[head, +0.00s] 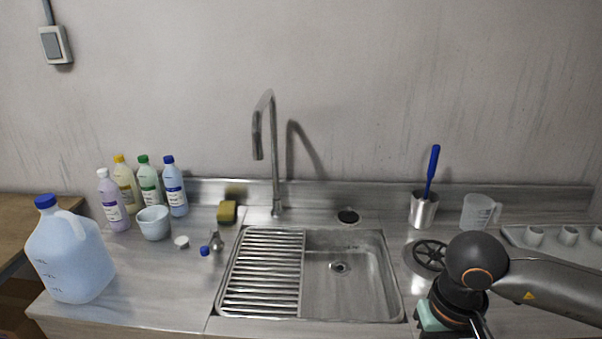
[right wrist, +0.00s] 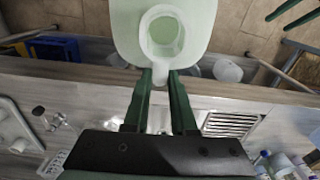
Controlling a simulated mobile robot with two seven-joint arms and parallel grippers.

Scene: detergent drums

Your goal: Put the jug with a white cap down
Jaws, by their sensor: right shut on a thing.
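My right gripper (right wrist: 161,82) is shut on the white handle of a pale green jug (right wrist: 200,25) in the right wrist view. A round white ring (right wrist: 147,32), cap or mouth, sits on top of this jug; I cannot tell which. The jug appears in front of the counter's front edge, over the floor; its base is hidden. In the head view my right arm (head: 540,285) comes in at the lower right, and its fingers and the jug cannot be made out. My left gripper is not in view.
A blue-capped jug (head: 72,262) stands at the counter's left end. Several bottles (head: 175,195), a white pot (head: 154,224) and a loose white cap (head: 181,242) are near it. The sink (head: 345,290) is central. A steel cup (head: 423,212) and clear beaker (head: 477,212) stand back right.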

